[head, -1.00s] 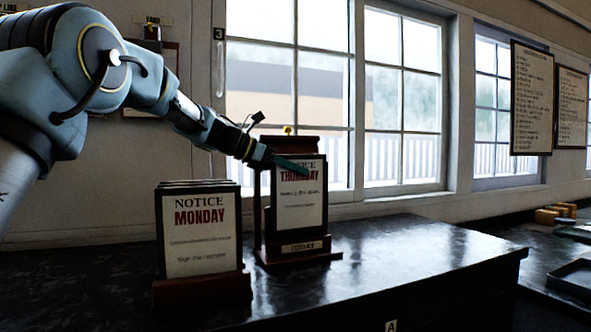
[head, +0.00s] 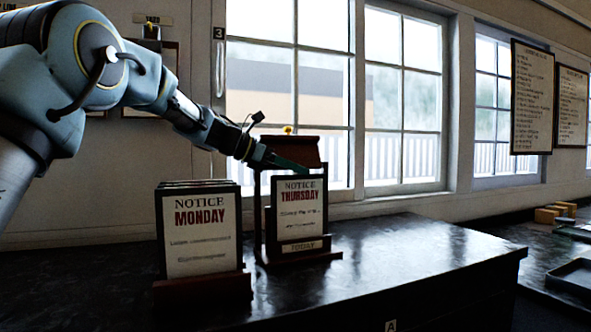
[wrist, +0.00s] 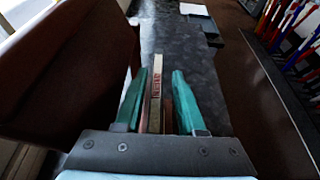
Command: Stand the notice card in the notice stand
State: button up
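The notice card reading "NOTICE THURSDAY" (head: 298,205) stands upright in the dark wooden notice stand (head: 325,258). Its lower edge is hidden behind the "TODAY" plate (head: 302,246). My gripper (head: 300,166) is at the card's top edge, pointing down and to the right. In the wrist view the two teal fingers (wrist: 160,100) are spread either side of the card (wrist: 155,80), with a visible gap to the right finger. A brown wooden panel with a yellow knob (head: 290,150) is just behind the fingers at the stand's top; a brown panel fills the wrist view's left.
A holder with several cards, "NOTICE MONDAY" (head: 200,232) in front, stands left of the stand. The dark desk top (head: 425,245) is clear to the right. Windows are behind. Coloured levers (wrist: 290,25) show at the right in the wrist view.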

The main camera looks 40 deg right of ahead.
jog(key=shift+o, duration=1)
jog(key=shift+s+f, duration=0.1)
jog(key=shift+f, duration=0.6)
jog(key=shift+a, duration=0.15)
jog(key=r+b+v, duration=0.1)
jog(key=b+v, duration=0.1)
jog(key=v, duration=0.9)
jog(key=shift+d+r, duration=0.15)
jog(key=shift+d, duration=0.1)
